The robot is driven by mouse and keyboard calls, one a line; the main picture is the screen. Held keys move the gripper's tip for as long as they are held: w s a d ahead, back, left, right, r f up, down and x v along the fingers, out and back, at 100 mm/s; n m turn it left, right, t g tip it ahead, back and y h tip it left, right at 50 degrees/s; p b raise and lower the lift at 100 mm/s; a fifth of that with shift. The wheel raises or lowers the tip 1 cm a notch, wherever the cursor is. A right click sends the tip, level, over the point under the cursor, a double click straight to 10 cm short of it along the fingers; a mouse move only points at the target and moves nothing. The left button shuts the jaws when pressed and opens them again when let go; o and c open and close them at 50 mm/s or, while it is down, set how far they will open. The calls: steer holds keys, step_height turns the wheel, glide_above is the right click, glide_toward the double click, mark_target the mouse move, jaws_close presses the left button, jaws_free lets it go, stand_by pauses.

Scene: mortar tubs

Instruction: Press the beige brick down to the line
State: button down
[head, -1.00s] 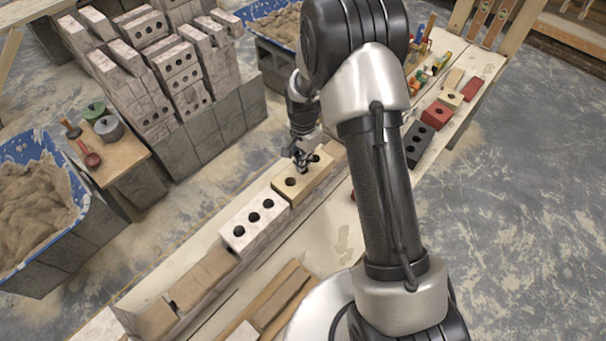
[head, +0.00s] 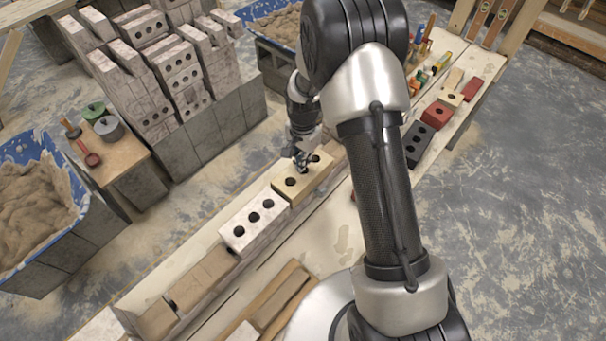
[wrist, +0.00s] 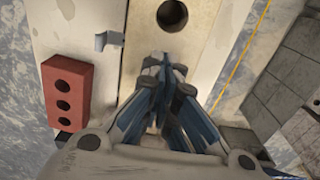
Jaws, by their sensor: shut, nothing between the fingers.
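The beige brick (head: 312,184) lies in the row on the long bench, end to end with a whitish three-hole brick (head: 240,238). One of its round holes shows clear toward the near end. My gripper (head: 301,163) is shut and empty, pointing down at the middle of the beige brick. Its tips appear at or very near the top face; I cannot tell if they touch. In the wrist view the beige brick (wrist: 198,35) shows a dark hole just ahead of my shut fingers (wrist: 165,68). The line is not clearly visible.
A red brick (wrist: 66,92) lies beside the row in the wrist view. Dark, red and other bricks (head: 436,115) and tools sit farther along the bench. A mortar tub (head: 88,222) and a small table (head: 128,157) stand left. Stacked blocks stand behind.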

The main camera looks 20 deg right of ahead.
steer(key=shift+f+b, duration=0.65)
steer(key=shift+f, duration=0.3)
steer(key=shift+s+f, duration=0.2)
steer(key=shift+f, duration=0.35)
stand_by(1.9)
steer(key=shift+w+r+p, duration=0.15)
steer(key=shift+r+p, duration=1.4)
steer(key=shift+r, duration=1.1)
steer(key=shift+r, duration=0.1)
